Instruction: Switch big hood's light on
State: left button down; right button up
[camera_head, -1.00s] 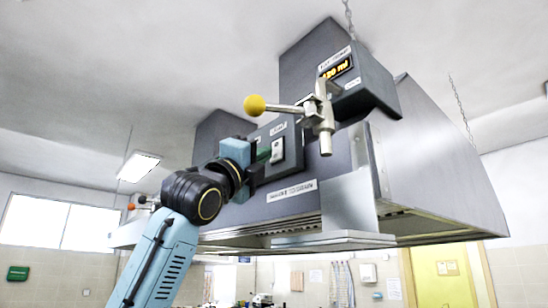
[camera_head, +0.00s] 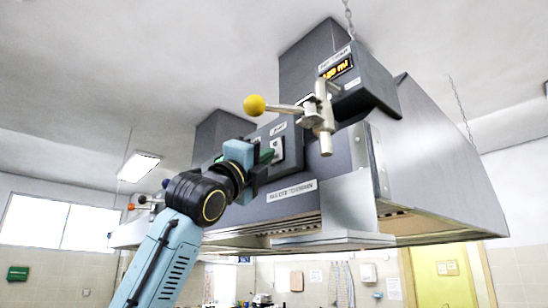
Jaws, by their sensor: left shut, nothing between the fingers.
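The big grey metal hood (camera_head: 440,170) hangs from chains and fills the middle of the view. A light switch with a pale rocker (camera_head: 277,149) sits on a dark panel on the hood's front face, under a small label. My left gripper (camera_head: 268,157) is shut and empty, its dark green fingertips at the left edge of the switch. I cannot tell whether the fingertips touch it. The gripper hides part of the panel. Whether the light is on cannot be made out. My right gripper is not in view.
A tap with a yellow ball handle (camera_head: 254,105) sticks out just above the switch. A box with a lit orange display (camera_head: 337,69) is above it to the right. A metal shelf (camera_head: 330,240) lies below.

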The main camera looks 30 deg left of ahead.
pick_arm(q)
jog(key=shift+s, duration=0.15)
jog(key=shift+s+a+r, duration=0.1)
jog(key=shift+s+a, duration=0.2)
jog(key=shift+s, duration=0.3)
jog(key=s, duration=0.1)
jog(key=s+a, duration=0.1)
jog(key=s, duration=0.1)
jog(key=s+a, duration=0.1)
jog(key=shift+s+r, duration=0.3)
dwell(0.4)
